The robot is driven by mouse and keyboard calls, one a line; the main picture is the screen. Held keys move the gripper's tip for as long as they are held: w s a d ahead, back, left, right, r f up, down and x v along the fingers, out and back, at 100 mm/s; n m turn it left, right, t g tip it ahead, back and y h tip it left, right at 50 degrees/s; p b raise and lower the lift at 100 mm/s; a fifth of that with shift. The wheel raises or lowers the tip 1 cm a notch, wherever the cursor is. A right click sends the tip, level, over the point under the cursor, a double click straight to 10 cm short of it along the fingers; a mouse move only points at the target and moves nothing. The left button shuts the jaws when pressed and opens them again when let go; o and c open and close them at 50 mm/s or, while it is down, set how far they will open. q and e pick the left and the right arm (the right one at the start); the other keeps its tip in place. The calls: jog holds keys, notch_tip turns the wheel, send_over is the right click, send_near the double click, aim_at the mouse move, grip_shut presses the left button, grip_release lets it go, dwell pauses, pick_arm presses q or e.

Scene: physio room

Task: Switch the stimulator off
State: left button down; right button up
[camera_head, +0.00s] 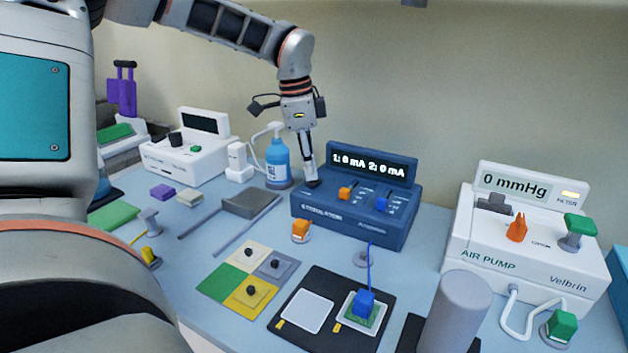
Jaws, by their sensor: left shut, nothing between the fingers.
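The stimulator (340,223) is a dark blue box at the middle of the table, labelled STIMULATOR. Its raised display (370,162) is lit and reads "1: 0 mA 2: 0 mA". An orange knob (345,193) and a blue knob (382,203) are on its sloped top. My left gripper (311,180) points down with its fingers shut and empty, tips at the top left corner of the stimulator. The tips cover that corner; I cannot tell whether they touch it. No switch shows clearly. My right gripper is not in view.
A white air pump (487,262) reading 0 mmHg stands at the right. A blue bottle (277,160) stands close left of the gripper, beside a white device (184,160). Electrode pads (307,310), coloured squares (227,284) and a grey cylinder (459,310) are in front.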

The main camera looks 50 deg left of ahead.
pick_arm(q)
jog(key=shift+f, duration=0.5)
jog(key=shift+r, duration=3.55)
